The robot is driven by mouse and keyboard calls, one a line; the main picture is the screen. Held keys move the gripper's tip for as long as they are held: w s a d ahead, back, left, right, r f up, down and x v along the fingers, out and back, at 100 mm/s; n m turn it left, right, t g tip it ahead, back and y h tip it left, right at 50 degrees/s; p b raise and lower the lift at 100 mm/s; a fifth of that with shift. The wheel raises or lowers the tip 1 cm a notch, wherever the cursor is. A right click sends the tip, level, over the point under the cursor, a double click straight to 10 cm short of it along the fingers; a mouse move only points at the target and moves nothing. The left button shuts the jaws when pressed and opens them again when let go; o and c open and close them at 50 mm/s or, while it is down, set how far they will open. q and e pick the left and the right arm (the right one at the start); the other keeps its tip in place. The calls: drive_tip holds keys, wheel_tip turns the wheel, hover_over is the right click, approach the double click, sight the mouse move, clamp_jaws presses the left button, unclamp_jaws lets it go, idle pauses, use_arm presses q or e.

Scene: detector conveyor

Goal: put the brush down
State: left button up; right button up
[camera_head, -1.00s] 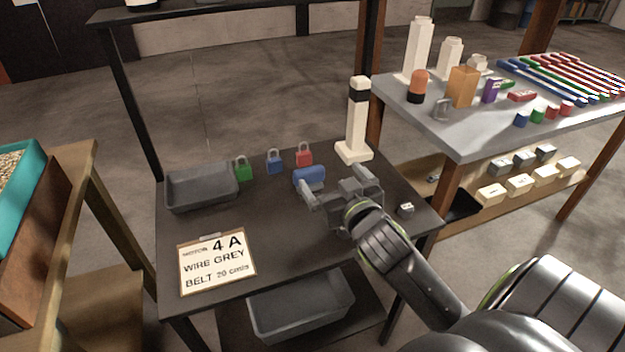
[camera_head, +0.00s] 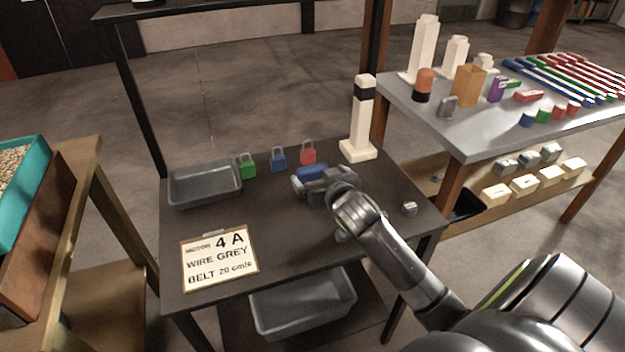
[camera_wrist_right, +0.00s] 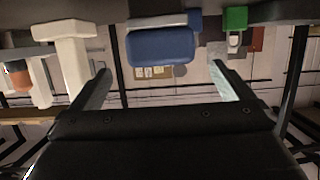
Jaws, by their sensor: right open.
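The brush appears to be the blue rounded block (camera_head: 312,171) on the dark table, in front of the padlocks; its lower part is hidden behind my right gripper in the head view. In the right wrist view the blue block (camera_wrist_right: 162,47) shows between and beyond the two fingertips, with clear gaps on both sides. My right gripper (camera_head: 321,180) is open, its fingers pointing at the block, and it holds nothing that I can see. My left gripper is not in view.
Green (camera_head: 247,167), blue (camera_head: 278,160) and red (camera_head: 308,154) padlocks stand behind the block. A white post (camera_head: 361,125) stands to the right. A grey tray (camera_head: 205,201) and a sign (camera_head: 219,258) are at left. The table's middle is mostly clear.

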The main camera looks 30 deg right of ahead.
sight(315, 171)
drive_tip(key=shift+x, duration=2.85)
drive_tip(key=shift+a+f, duration=0.1)
drive_tip(key=shift+f, duration=0.05)
drive_tip(key=c, duration=1.1)
